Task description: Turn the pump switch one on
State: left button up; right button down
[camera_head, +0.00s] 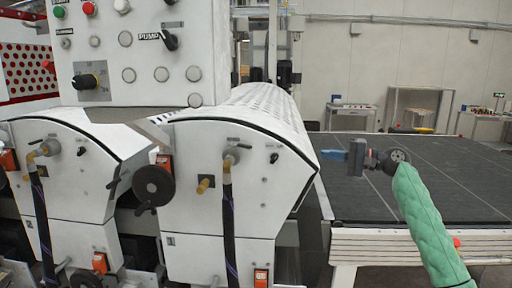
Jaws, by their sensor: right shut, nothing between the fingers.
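The white unit marked 1 (245,205) has a small black switch (274,157) on its front face, near the upper right. A larger black knob (169,40) sits beside the word PUMP on the upper control panel (105,20). I cannot tell from the labels which of these is pump switch one, nor read its setting. My right gripper (328,155) has blue fingers that point left. It is shut and empty, to the right of unit 1, apart from both switches. My left gripper is not in view.
A second white unit (85,190) stands at left with a similar small switch (81,151). A black handwheel (154,186) and hose (228,225) stick out near unit 1. A dark conveyor bed (450,175) lies at right. Open space lies between gripper and unit 1.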

aim_at(171, 41)
jog(key=i+j, duration=0.1)
jog(key=j, duration=0.8)
jog(key=i+j, duration=0.15)
jog(key=j, duration=0.3)
jog(key=k+j+z, duration=0.1)
jog(key=z, duration=0.4)
